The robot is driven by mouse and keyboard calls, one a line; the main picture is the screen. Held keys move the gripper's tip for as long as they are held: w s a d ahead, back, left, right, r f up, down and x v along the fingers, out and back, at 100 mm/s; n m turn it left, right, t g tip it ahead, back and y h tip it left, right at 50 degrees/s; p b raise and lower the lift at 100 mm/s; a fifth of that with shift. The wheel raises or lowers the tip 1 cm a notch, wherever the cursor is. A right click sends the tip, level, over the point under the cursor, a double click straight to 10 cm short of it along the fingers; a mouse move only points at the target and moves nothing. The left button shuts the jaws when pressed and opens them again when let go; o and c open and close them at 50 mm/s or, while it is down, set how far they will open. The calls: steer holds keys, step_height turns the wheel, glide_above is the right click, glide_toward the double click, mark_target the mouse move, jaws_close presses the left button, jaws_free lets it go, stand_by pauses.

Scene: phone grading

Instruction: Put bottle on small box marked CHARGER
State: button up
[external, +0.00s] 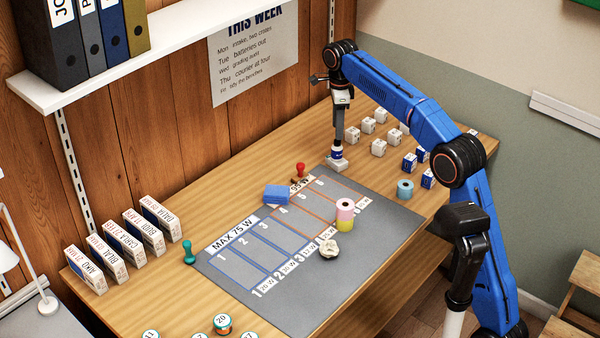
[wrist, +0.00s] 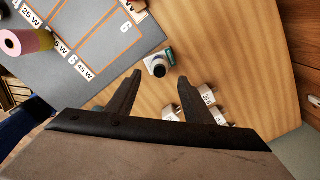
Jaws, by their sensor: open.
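A small bottle (external: 337,152) with a white and dark blue body stands upright at the far corner of the grey mat. It appears to rest on a small whitish box (external: 336,165); I cannot read any marking on it. In the wrist view the bottle (wrist: 158,67) is seen from above, with its dark top showing, and the box (wrist: 166,54) shows green and white beside and under it. My gripper (external: 338,142) is directly above the bottle, pointing down. In the wrist view my gripper (wrist: 160,76) is open, its fingers apart on either side of the bottle.
Several white cubes (external: 378,148) and blue boxes (external: 410,162) stand right of the gripper. A light blue roll (external: 405,189) is nearby. Stacked pink and yellow rolls (external: 345,212) stand on the mat (external: 385,235).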

steer(key=shift+r, duration=2.5)
steer(key=s+d+r+n+t, duration=0.1)
steer(key=s+d+n, duration=0.15)
steer(key=d, duration=0.55)
steer(key=s+d+r+n, duration=0.2)
steer(key=s+d, duration=0.2)
steer(key=d, duration=0.3)
steer(key=s+d+f+n+t, duration=0.1)
steer(key=s+d+f+n, duration=0.1)
steer(key=s+d, duration=0.45)
steer(key=s+d+f+n, duration=0.2)
steer(key=s+d+n, duration=0.1)
steer(key=s+d, duration=0.3)
steer(key=s+d+f+n+t, duration=0.1)
steer(key=s+d+f+n, duration=0.1)
steer(key=s+d+f, duration=0.3)
steer(key=s+d+f+n+t, duration=0.1)
steer(key=s+d+f+n, duration=0.2)
steer(key=s+f, duration=0.7)
steer(key=s+d+f+n, duration=0.3)
steer(key=s+d+f, duration=0.4)
steer(key=s, duration=0.2)
steer(key=shift+f+t, duration=0.25)
steer(key=shift+t, duration=0.15)
